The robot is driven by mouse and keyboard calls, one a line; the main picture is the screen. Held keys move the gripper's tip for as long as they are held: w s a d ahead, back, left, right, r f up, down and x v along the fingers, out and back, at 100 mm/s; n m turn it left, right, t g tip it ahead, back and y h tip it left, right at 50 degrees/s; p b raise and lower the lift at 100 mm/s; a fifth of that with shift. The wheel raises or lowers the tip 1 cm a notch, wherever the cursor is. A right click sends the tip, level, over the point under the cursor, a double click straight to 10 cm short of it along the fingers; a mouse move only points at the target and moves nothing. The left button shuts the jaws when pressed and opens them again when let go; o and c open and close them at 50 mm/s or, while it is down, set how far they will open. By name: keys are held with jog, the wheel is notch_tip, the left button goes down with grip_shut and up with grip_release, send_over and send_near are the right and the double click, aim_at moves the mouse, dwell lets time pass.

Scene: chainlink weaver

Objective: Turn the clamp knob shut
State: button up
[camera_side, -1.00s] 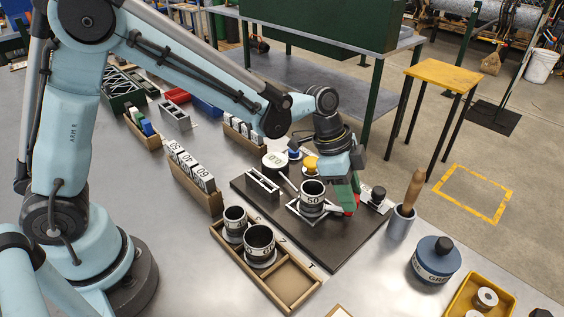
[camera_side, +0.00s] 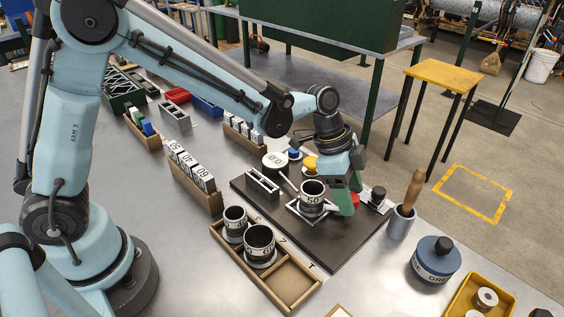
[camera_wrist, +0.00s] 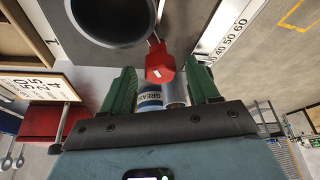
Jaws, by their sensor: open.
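The red clamp knob (camera_side: 355,201) is beside the dark cup marked 50 (camera_side: 312,198), which stands in a metal holder on the black board (camera_side: 345,250). In the wrist view, the knob (camera_wrist: 160,62) shows a small white mark and sits near the cup's dark round opening (camera_wrist: 110,15). My gripper (camera_side: 348,200) is low over the board, right of the cup. Its green fingers (camera_wrist: 160,80) are open, one on each side of the knob, with visible gaps. In the side view, a finger partly hides the knob.
A dark knob (camera_side: 377,196) and a grey holder with a wooden handle (camera_side: 400,224) stand close on the right. A wooden tray (camera_side: 300,300) with two cups lies in front. A blue grease jar (camera_side: 435,259) is farther right. Yellow and blue buttons (camera_side: 310,163) are behind the cup.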

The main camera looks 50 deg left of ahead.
jog(key=v, duration=1.2)
jog(key=shift+s+a, duration=0.1)
jog(key=s+a+f+n+t+y, duration=0.2)
jog(key=s+a+n+t+y, duration=0.2)
jog(key=s+a+n, duration=0.7)
jog(key=a+n+t, duration=0.1)
jog(key=a+n, duration=0.1)
jog(key=shift+s+n+t, duration=0.3)
jog(key=shift+s, duration=0.1)
